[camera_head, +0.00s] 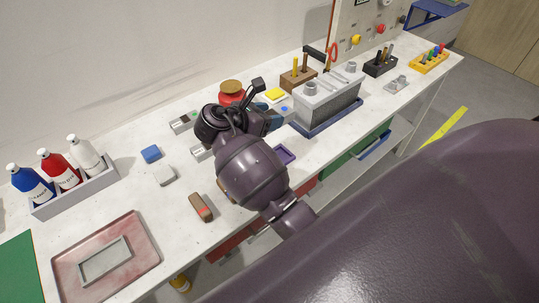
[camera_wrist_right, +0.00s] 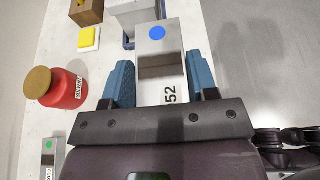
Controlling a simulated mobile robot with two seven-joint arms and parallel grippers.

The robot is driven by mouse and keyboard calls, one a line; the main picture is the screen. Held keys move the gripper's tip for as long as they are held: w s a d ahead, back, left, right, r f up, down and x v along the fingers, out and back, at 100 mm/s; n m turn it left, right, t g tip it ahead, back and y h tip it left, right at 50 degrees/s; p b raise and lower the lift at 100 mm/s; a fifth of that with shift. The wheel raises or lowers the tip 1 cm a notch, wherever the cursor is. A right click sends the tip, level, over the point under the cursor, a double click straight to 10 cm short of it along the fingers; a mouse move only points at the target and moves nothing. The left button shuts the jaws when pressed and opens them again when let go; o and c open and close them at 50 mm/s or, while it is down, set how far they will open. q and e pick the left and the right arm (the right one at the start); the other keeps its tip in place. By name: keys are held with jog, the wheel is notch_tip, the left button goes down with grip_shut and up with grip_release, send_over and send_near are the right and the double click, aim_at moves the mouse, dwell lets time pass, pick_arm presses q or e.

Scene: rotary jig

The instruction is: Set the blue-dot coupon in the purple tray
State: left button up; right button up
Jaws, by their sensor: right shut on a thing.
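The blue-dot coupon (camera_wrist_right: 157,53) is a grey metal plate with a blue dot and a label reading 52. My right gripper (camera_wrist_right: 160,82) is shut on it, with one blue finger on each side, in the right wrist view. In the head view the gripper (camera_head: 275,118) is over the back middle of the bench, and the coupon's blue end (camera_head: 285,108) shows beyond the fingers. The purple tray (camera_head: 286,155) lies nearer the bench's front edge, partly hidden behind my right arm. My left gripper is not in view.
A red jar (camera_head: 231,88) stands just behind my right wrist. A green-dot coupon (camera_head: 184,122) lies to the left. A yellow pad (camera_head: 275,95) lies behind. A brown block (camera_head: 201,207) lies near the front.

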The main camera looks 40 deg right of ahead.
notch_tip(320, 180, down, 12)
jog(key=shift+r+b, duration=0.1)
jog(key=shift+b, duration=0.45)
jog(key=shift+f+b, duration=0.35)
jog(key=shift+f, duration=1.8)
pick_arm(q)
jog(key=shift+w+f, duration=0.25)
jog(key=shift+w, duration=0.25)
pick_arm(e)
jog(key=shift+f, duration=0.4)
